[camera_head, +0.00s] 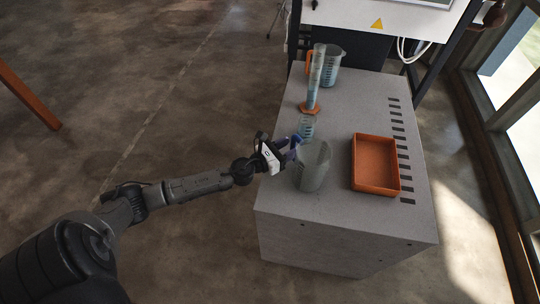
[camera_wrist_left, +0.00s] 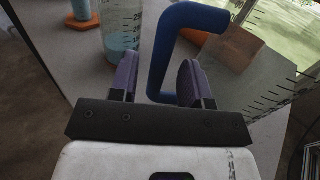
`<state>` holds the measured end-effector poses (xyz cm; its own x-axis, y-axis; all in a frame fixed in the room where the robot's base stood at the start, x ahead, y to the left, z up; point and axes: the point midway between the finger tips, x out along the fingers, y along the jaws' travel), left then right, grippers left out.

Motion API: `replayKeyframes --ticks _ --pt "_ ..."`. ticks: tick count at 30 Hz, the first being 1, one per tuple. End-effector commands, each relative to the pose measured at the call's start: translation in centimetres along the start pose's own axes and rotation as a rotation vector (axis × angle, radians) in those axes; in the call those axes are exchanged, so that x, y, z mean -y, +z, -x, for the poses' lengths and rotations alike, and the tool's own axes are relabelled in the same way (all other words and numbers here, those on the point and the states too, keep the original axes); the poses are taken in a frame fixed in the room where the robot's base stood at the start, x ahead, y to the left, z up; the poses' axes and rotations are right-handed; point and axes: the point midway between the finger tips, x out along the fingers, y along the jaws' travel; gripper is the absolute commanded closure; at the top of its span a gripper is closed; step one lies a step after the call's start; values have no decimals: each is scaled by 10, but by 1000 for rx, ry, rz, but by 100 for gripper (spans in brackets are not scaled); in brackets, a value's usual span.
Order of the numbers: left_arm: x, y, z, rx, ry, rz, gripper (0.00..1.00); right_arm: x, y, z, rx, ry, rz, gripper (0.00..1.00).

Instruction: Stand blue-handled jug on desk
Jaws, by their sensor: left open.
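The clear, graduated jug (camera_head: 314,168) with a blue handle is at the front of the grey desk (camera_head: 335,222). It looks upright, with its base at the desk top. In the left wrist view its blue handle (camera_wrist_left: 159,55) passes between my purple fingertips, and its clear wall (camera_wrist_left: 255,75) fills the right side. My left gripper (camera_head: 291,147) is at the jug's left, handle side. Its jaws (camera_wrist_left: 158,85) are open around the handle, with a gap visible on the left; contact on the right is unclear. My right gripper is out of view.
A small beaker (camera_head: 306,127) with bluish liquid stands just behind the jug, near my gripper. A tall cylinder (camera_head: 316,75) on an orange base and an orange-handled jug (camera_head: 331,66) stand farther back. An orange tray (camera_head: 376,165) is at right, near dark slots.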

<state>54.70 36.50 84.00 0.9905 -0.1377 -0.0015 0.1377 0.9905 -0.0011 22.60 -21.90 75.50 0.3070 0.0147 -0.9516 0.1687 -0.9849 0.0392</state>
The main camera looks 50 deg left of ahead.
Motion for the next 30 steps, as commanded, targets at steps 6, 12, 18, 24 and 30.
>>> replayKeyframes --ticks 6,12,18,24,30 --pt "0 -3 36 -5 -1 0 57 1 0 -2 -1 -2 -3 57" --pt "1 -3 68 -3 -1 0 57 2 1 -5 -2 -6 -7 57" --pt "1 -2 93 -2 -1 1 57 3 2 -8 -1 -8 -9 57" --pt "1 -2 108 -1 -1 1 57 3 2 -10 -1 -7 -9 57" --pt "0 -1 113 2 4 11 57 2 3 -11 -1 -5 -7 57"
